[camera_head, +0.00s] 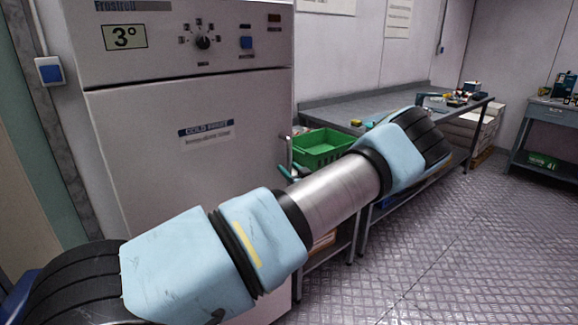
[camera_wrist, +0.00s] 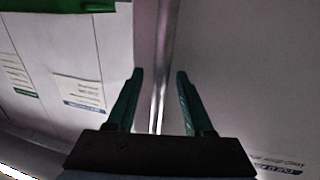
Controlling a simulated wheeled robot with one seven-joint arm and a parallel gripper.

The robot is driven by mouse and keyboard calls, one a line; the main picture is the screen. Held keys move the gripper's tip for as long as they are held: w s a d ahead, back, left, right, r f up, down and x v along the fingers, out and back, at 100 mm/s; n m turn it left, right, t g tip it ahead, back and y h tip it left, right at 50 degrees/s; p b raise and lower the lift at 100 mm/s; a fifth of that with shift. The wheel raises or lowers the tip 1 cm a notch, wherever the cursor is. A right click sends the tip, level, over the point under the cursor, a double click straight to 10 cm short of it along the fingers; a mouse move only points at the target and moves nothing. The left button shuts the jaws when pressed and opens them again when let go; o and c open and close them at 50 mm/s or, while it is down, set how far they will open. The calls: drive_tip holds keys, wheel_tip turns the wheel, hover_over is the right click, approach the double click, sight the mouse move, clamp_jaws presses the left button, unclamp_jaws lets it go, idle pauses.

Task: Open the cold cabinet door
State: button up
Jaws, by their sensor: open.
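The cold cabinet (camera_head: 185,110) is a tall pale unit with a control panel on top, at the left of the head view. Its door (camera_head: 150,175) appears closed, with a blue-and-white label. In the wrist view the door (camera_wrist: 250,95) fills the right side. A vertical metal handle bar (camera_wrist: 163,60) runs down the middle of that view. My gripper (camera_wrist: 160,74) is open, with one dark green finger on each side of the bar's line. Whether the fingers touch the bar or reach its depth cannot be told.
A green crate (camera_head: 322,148) sits on a metal bench (camera_head: 345,108) right of the cabinet. White labelled panels (camera_wrist: 70,60) show left of the bar in the wrist view. Another bench (camera_head: 550,113) stands far right. The floor (camera_head: 470,235) between is clear.

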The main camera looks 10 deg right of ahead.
drive_tip(key=shift+w, duration=0.15)
clamp_jaws()
idle(0.4)
idle(1.0)
